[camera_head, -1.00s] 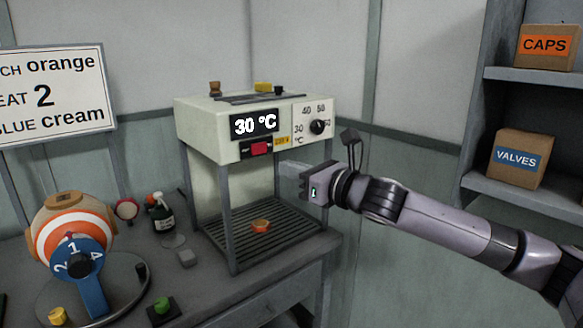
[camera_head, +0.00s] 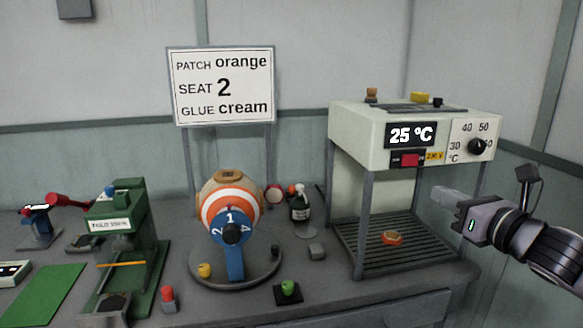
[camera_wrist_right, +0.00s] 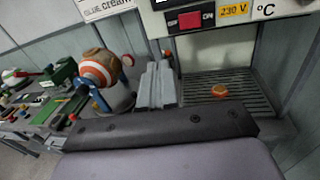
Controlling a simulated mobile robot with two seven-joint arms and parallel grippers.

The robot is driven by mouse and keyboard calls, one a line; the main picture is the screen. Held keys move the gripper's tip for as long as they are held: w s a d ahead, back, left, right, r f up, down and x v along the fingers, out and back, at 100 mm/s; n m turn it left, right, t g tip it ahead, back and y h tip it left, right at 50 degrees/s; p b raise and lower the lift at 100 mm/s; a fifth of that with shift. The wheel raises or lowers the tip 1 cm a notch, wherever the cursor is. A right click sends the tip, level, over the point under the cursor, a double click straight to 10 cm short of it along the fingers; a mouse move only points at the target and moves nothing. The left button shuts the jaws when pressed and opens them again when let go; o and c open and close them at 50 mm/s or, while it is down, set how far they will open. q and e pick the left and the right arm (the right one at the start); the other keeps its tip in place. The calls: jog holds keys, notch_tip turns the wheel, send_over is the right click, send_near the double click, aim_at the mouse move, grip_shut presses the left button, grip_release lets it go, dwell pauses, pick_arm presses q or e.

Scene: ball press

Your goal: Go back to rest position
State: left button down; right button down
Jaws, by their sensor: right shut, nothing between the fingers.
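My right gripper (camera_head: 450,197) is shut and empty in the head view, in front of the right side of the white heater (camera_head: 357,137). Its fingers also show in the right wrist view (camera_wrist_right: 157,85). The heater's display reads 25 °C. An orange piece (camera_head: 392,238) lies on the heater's slatted rack (camera_head: 372,262), apart from the gripper; it also shows in the right wrist view (camera_wrist_right: 219,91). My left gripper is not in view.
A sign (camera_head: 222,85) reads patch orange, seat 2, glue cream. The striped ball (camera_head: 228,205) sits in a blue numbered holder (camera_head: 235,260) on a round plate. A green press (camera_head: 118,215) stands left. Small coloured-knob pieces and a dark bottle (camera_head: 299,208) stand on the bench.

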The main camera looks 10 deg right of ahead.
jog(key=s+a+f+m+g, duration=0.1)
jog(key=s+a+f+m, duration=0.15)
jog(key=f+m, duration=0.4)
jog(key=s+a+f+m+g, duration=0.15)
jog(key=a+f+m, duration=0.25)
jog(key=f, duration=0.5)
jog(key=s+a+f+m, duration=0.2)
jog(key=a+f+m, duration=0.1)
jog(key=f+m, duration=0.3)
jog(key=s+a+f+m+g+h, duration=0.1)
jog(key=s+a+f+m+g, duration=0.1)
jog(key=s+f+m, duration=0.7)
jog(key=s+a+f+m+g+h, duration=0.1)
jog(key=s+a+f+m+g, duration=0.1)
jog(key=s+f+m, duration=0.8)
jog(key=shift+s+a+f, duration=0.3)
jog(key=shift+s+f, duration=0.1)
jog(key=shift+s, duration=0.15)
